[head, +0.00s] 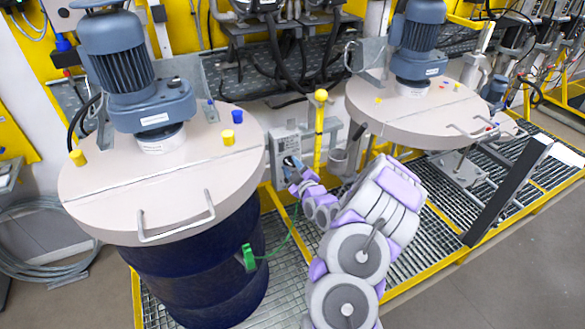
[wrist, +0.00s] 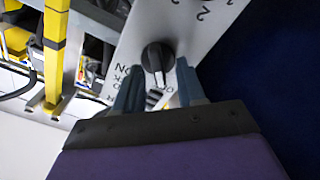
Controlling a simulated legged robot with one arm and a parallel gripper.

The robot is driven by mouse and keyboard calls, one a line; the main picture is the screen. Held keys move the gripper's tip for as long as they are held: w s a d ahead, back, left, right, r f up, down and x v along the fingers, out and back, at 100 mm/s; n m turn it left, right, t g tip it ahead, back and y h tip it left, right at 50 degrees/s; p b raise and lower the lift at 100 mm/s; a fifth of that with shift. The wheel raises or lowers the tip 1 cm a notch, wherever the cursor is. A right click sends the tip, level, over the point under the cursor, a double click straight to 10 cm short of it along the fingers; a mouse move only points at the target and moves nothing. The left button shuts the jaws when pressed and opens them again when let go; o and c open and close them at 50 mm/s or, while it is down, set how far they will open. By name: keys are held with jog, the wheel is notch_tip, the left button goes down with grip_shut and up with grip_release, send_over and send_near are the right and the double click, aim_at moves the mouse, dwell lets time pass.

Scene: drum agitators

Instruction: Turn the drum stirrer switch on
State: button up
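The stirrer switch is a black rotary knob (wrist: 158,57) on a light grey panel (wrist: 208,28) with printed lettering, part of which reads "ON". In the head view, a grey switch box (head: 284,143) stands between the two drums. My gripper (head: 292,166) is at the front of this box and hides part of it. In the wrist view, my gripper's (wrist: 160,74) two blue-grey fingers are apart, one on each side of the knob's lower part. I cannot tell whether either finger touches the knob.
A yellow post (head: 319,130) stands just right of the switch box. A second lidded drum agitator (head: 415,110) is at right. A green clamp (head: 247,257) with a cable hangs beside the left drum. Metal grating (head: 285,285) with yellow edges covers the floor here.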

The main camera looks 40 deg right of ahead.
jog(key=shift+c, duration=0.3)
grip_shut()
jog(key=shift+m, duration=0.3)
jog(key=m, duration=0.3)
jog(key=shift+d+m+p, duration=0.15)
jog(key=shift+m+p, duration=0.15)
jog(key=shift+m, duration=0.1)
jog(key=m, duration=0.3)
jog(key=shift+d+r+m+p, duration=0.1)
jog(key=shift+m+p, duration=0.2)
jog(key=shift+p, duration=0.05)
jog(key=m, duration=0.4)
jog(key=shift+d+p, duration=0.15)
jog(key=shift+p, duration=0.25)
jog(key=shift+s+d+m, duration=0.1)
jog(key=shift+m, duration=2)
